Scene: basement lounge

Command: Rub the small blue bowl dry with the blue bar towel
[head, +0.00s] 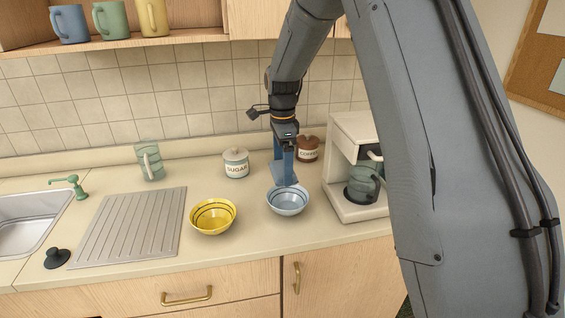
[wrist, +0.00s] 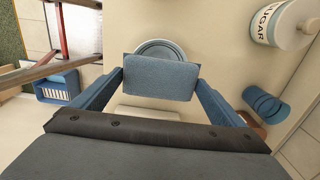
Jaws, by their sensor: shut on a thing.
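The small blue bowl (head: 288,203) stands upright on the counter, with dark rings inside. My gripper (head: 284,172) points down over the bowl's back rim. It is shut on the blue bar towel (wrist: 160,76), a flat folded pad between the two blue fingers. In the head view the towel (head: 283,179) reaches the bowl's rim; I cannot tell whether they touch. In the wrist view the towel covers much of the bowl, leaving its far rim (wrist: 160,46) showing.
A yellow bowl (head: 213,215) stands close left of the blue bowl. The sugar canister (head: 236,163) and coffee canister (head: 308,149) stand behind, and a coffee maker (head: 350,165) stands close right. A ribbed drainboard (head: 131,227) and sink (head: 30,217) are left. The counter's front edge is near.

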